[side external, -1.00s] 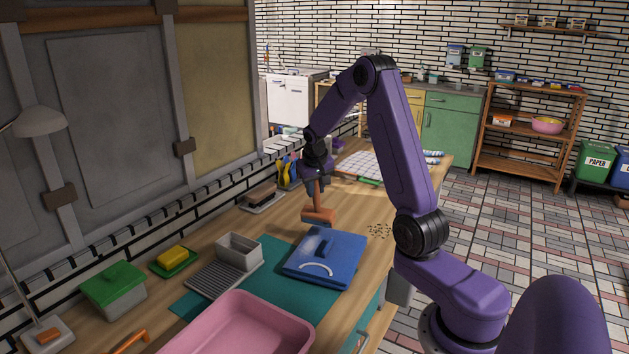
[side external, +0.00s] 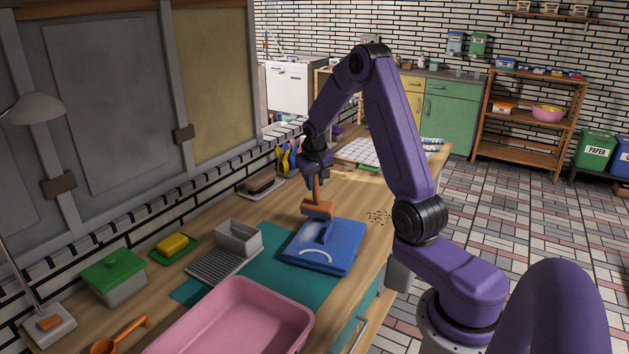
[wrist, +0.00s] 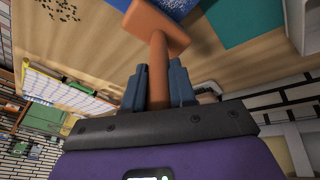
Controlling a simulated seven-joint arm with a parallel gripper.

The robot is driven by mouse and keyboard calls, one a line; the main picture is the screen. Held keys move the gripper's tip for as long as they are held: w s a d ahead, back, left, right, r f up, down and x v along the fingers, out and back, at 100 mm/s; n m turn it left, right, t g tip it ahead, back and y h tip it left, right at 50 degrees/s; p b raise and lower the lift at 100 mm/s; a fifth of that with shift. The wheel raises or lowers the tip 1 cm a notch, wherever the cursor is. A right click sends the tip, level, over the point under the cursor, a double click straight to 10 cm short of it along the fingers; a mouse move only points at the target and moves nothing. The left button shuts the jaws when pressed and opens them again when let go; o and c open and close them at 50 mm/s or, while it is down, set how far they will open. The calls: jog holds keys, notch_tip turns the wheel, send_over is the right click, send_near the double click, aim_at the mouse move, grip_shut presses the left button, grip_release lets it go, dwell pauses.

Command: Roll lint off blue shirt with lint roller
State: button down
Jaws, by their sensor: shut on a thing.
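The lint roller (side external: 318,208) has an orange head and an orange-brown handle. My gripper (side external: 315,184) is shut on the handle, with the head hanging down. In the wrist view the head (wrist: 155,25) shows beyond my gripper (wrist: 158,80). The folded blue shirt (side external: 343,243) lies flat, with a white curved mark near its front edge. Pale lint specks (side external: 311,231) show on its back left part. The head is at the shirt's far edge; I cannot tell if it touches. In the wrist view a speckled corner of the shirt (wrist: 177,6) shows at the top.
A teal mat (side external: 262,287) lies by the shirt. A pink tub (side external: 240,315) stands in front, a grey drying rack (side external: 222,265) to the left. Dark crumbs (side external: 378,217) lie right of the shirt. A brush on a tray (side external: 262,186) sits near the wall.

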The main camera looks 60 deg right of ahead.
jog(key=shift+f, duration=0.65)
dwell(0.4)
